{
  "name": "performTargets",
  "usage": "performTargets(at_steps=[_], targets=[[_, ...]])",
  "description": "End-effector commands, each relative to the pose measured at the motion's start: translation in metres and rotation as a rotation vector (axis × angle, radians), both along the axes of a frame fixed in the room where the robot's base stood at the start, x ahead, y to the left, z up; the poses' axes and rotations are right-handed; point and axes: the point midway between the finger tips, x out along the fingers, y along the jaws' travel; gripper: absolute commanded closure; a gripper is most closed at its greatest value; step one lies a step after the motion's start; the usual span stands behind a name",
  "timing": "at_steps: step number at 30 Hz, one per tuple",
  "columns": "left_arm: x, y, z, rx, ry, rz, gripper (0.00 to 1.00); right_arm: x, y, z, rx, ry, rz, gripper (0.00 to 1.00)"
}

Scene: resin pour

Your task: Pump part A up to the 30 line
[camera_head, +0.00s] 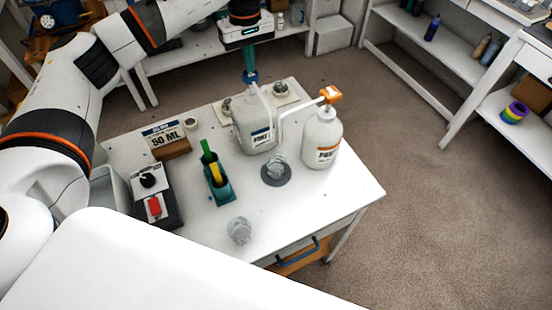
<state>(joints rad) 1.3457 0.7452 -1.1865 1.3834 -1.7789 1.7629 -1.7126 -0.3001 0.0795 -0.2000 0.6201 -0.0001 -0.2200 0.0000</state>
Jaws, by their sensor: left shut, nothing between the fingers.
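A white jug (246,135) with a blue-edged label and a teal pump head (250,78) stands at the back of the white table. I take it for part A; its label is too small to read surely. My left gripper (249,64) points down, shut and empty, directly over the teal pump head. I cannot tell whether its fingertips touch the head. A clear cup (277,163) stands on a dark round pad (276,181) in front of the jug. The cup's lines and any liquid level are too small to read. My right gripper is out of view.
A white bottle with an orange pump (322,142) stands right of the jug. A "50 ML" sign (163,133), a teal holder with sticks (218,192), a switch box (155,205) and another clear cup (239,231) share the table (330,199). The table's front right is clear.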

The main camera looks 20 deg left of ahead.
Motion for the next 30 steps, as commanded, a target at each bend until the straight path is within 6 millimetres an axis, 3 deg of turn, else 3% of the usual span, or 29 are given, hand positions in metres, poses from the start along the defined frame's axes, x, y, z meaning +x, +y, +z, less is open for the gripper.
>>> performTargets(at_steps=[17,30], targets=[[0.0,0.0,-0.014,0.001,0.001,0.0,1.0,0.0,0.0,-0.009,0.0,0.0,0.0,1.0],[0.0,0.0,0.002,0.0,0.0,0.0,1.0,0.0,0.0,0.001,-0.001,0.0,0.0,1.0]])
